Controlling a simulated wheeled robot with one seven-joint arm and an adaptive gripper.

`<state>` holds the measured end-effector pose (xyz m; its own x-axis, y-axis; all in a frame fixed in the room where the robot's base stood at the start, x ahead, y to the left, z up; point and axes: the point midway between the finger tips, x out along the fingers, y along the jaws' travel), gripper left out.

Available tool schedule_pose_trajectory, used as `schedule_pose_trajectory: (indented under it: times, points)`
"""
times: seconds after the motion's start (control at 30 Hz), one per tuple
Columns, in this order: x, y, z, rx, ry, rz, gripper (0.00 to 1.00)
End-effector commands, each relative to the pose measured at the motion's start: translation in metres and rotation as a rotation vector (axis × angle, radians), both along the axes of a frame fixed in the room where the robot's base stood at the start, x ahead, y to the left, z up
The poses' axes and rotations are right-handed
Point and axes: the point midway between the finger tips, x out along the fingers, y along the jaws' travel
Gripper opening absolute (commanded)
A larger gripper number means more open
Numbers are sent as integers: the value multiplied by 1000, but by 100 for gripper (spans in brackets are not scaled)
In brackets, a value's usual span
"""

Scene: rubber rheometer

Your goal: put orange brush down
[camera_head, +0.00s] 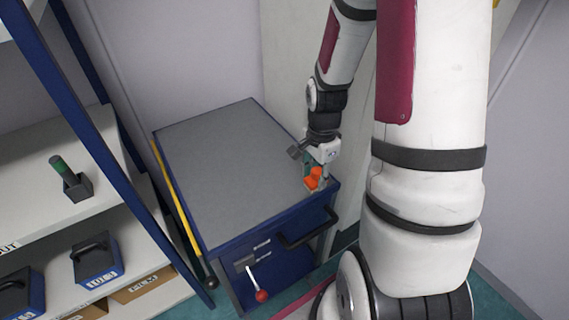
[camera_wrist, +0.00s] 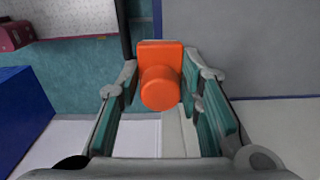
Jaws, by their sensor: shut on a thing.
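The orange brush (camera_head: 314,178) is at the near right corner of the blue cabinet with a grey top (camera_head: 215,165). My gripper (camera_head: 318,168) is around it from above and behind. In the wrist view the orange brush (camera_wrist: 161,78) shows a rounded knob and a flat block behind it, between the two teal-padded fingers of my gripper (camera_wrist: 163,105). The gripper is shut on it. I cannot tell whether the brush touches the cabinet top.
The grey cabinet top is otherwise bare. A black handle (camera_head: 307,228) and a red-knobbed lever (camera_head: 261,295) are on its front. At left, a shelf rack holds a green-handled item in a dark holder (camera_head: 77,186) and blue black-handled blocks (camera_head: 96,262).

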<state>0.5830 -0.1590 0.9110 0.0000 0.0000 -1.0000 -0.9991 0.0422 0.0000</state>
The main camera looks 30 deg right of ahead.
Motion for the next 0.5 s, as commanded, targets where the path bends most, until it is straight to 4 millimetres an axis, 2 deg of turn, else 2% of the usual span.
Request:
schedule_pose_trajectory:
  times: [0.03,0.3,0.5]
  points:
    - [14,2,-2,0,-1,4,7]
    - [77,10,-8,1,0,3,7]
    - [102,13,-10,0,-1,0,7]
